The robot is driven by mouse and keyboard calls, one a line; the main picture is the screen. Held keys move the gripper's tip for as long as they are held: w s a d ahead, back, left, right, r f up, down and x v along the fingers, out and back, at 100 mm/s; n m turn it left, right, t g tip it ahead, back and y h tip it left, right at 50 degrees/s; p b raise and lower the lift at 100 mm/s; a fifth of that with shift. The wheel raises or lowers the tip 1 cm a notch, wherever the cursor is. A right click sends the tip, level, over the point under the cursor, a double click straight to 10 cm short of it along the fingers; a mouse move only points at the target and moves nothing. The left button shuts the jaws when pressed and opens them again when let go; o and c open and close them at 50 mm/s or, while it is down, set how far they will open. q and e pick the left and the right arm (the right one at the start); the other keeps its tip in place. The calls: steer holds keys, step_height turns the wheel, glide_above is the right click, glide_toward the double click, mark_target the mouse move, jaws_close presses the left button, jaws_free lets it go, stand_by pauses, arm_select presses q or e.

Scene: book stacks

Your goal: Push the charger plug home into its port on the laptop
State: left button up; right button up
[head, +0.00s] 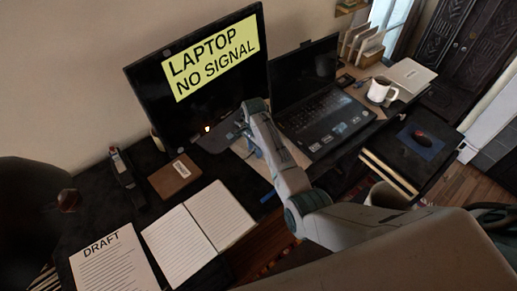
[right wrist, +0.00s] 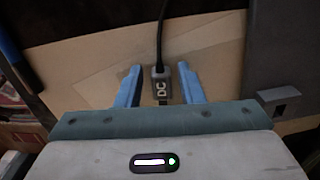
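The charger plug (right wrist: 160,88) is a small grey block marked "DC", with a black cord running up from it in the right wrist view. It lies on a tan surface between the two blue fingers of my right gripper (right wrist: 159,87), which is open with a gap on each side of the plug. The laptop (head: 322,118) stands open at the right of my right gripper (head: 249,140) in the head view. In the right wrist view a dark grey body (right wrist: 280,60) at the right, seemingly the laptop, bears a small light patch with a dark slot. My left gripper is not in view.
A monitor (head: 205,75) reading "LAPTOP NO SIGNAL" stands behind and left of my gripper.

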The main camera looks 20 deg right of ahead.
jaws_close()
steer(key=shift+r, duration=0.1)
